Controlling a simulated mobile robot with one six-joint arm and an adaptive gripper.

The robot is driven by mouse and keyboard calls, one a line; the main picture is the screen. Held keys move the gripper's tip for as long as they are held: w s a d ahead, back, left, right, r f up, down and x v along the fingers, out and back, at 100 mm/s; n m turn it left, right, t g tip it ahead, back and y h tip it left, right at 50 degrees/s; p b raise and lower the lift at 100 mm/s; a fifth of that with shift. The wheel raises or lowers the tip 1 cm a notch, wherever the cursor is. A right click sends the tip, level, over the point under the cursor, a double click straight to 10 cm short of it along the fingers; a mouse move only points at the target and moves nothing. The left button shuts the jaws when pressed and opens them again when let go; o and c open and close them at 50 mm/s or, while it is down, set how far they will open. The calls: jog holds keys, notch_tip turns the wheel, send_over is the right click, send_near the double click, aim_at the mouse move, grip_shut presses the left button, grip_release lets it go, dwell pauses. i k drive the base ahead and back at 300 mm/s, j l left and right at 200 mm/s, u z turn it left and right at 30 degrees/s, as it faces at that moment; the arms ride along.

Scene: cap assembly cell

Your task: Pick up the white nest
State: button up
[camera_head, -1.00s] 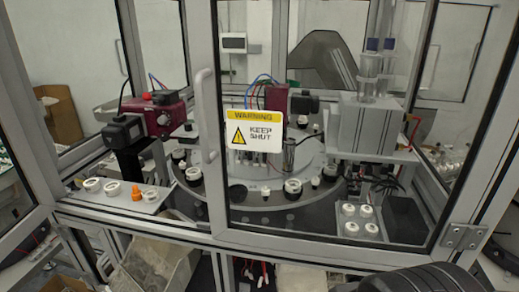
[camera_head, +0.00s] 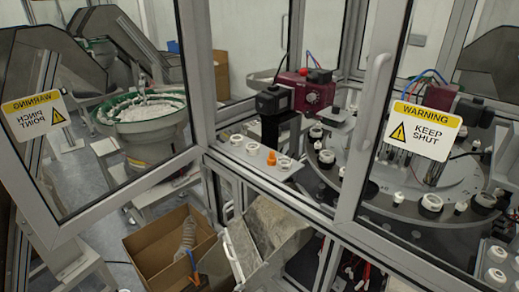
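Several small white ring-shaped parts show, and I cannot tell which one is the white nest. On a grey shelf (camera_head: 293,172) left of the turntable, a white ring (camera_head: 237,139), a second white ring (camera_head: 253,148), an orange part (camera_head: 271,158) and a smaller white part (camera_head: 284,163) sit in a row. More white parts, some on black bases, stand around the round grey turntable (camera_head: 400,190), such as a white ring (camera_head: 432,201). White round pieces (camera_head: 496,254) also stand at the lower right edge. My gripper is not in view.
A framed glass door panel with a "KEEP SHUT" sign (camera_head: 424,130) stands before the turntable. Another framed panel with a "PINCH POINT" sign (camera_head: 36,115) is at left. A maroon device (camera_head: 305,92) stands behind the shelf. A cardboard box (camera_head: 168,250) and a green-rimmed bowl (camera_head: 150,110) are lower and left.

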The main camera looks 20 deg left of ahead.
aim_at(252, 148)
jog(key=j+u, duration=0.15)
jog(key=j, duration=0.55)
jog(key=i+j+u, duration=0.15)
jog(key=j, duration=0.55)
